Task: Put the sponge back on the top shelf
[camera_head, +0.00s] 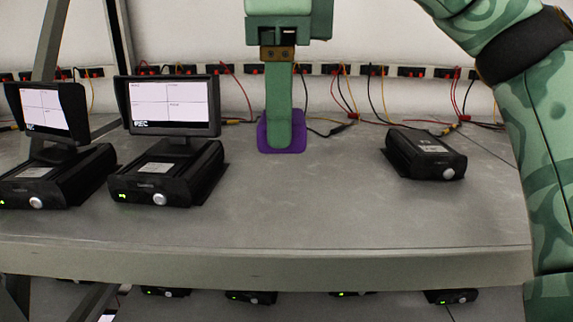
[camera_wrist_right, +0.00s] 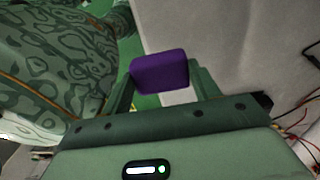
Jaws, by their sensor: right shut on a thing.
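The purple sponge (camera_head: 267,138) shows at the grey shelf (camera_head: 330,215), toward its back, partly hidden behind my green right gripper (camera_head: 282,145). My right gripper comes down from above and is shut on the sponge. In the right wrist view the sponge (camera_wrist_right: 160,72) sits between the two fingertips of my right gripper (camera_wrist_right: 160,75). I cannot tell whether the sponge touches the shelf. My left gripper is not in view.
Two black devices with screens (camera_head: 168,105) (camera_head: 48,108) stand on the left. A black box without a screen (camera_head: 425,153) stands on the right. Cables (camera_head: 350,100) and sockets run along the back. The shelf's front middle is clear. More boxes (camera_head: 250,297) sit below.

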